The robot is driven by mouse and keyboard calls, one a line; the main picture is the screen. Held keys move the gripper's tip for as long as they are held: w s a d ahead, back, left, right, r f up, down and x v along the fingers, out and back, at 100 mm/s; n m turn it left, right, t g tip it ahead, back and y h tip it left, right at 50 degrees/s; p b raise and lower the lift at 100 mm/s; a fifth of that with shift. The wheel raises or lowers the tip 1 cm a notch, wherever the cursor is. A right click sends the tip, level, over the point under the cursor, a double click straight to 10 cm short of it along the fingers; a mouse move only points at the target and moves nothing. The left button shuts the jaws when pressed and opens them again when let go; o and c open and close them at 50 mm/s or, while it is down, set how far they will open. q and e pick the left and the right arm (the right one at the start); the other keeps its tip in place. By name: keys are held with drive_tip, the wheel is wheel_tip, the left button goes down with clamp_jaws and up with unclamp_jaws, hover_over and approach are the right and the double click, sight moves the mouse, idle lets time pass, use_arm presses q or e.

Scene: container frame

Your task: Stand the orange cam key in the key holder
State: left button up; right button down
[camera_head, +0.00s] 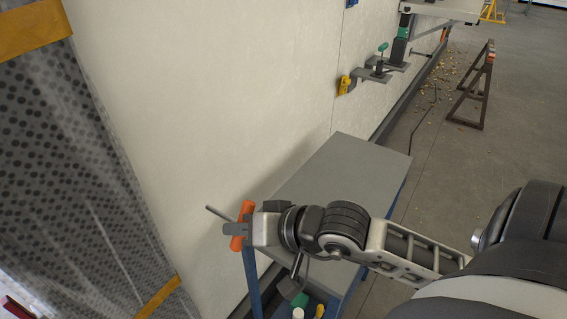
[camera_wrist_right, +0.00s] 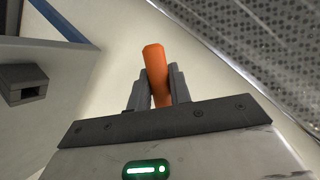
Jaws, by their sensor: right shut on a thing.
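The orange cam key (camera_head: 248,207) is in my right gripper (camera_head: 238,230), near the left corner of the grey-topped cart. Its orange handle stands nearly upright between the fingers, and a thin grey rod sticks out to the left. In the right wrist view, the orange handle (camera_wrist_right: 155,72) sits between the two fingers (camera_wrist_right: 157,88), which are shut on it. A dark grey block with a square opening (camera_wrist_right: 25,84), at the left of that view, looks like the key holder. I cannot make the holder out clearly in the head view. My left gripper is not in view.
The cart's grey top (camera_head: 345,170) is bare where it shows; a lower shelf holds small items (camera_head: 310,309). A pale wall (camera_head: 200,100) stands behind, with a dotted wrapped sheet (camera_head: 65,140) at left. A trestle (camera_head: 474,90) stands farther off on open floor.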

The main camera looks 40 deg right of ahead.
drive_tip(key=shift+w+d+f+m+g+h, duration=0.2)
drive_tip(key=shift+w+m+g+h, duration=0.1)
drive_tip(key=shift+m+h, duration=0.25)
drive_tip(key=shift+w+d+f+m+h+b, duration=0.1)
drive_tip(key=shift+d+m+h+b, duration=0.1)
drive_tip(key=shift+m+h+b, duration=0.35)
use_arm(q)
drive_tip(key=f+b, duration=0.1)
drive_tip(key=b, duration=0.1)
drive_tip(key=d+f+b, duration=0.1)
drive_tip(key=b, duration=0.2)
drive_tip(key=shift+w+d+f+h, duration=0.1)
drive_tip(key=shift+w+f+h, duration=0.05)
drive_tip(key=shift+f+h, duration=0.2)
use_arm(e)
drive_tip(key=d+r+m+g, duration=0.2)
drive_tip(key=d+m, duration=0.4)
drive_tip(key=m, duration=0.7)
drive_tip(key=d+r+m+g, duration=0.1)
drive_tip(key=d+m+g, duration=0.3)
drive_tip(key=m, duration=1)
drive_tip(key=shift+s+d+r, duration=0.3)
drive_tip(key=shift+d+r, duration=0.05)
drive_tip(key=shift+d, duration=0.7)
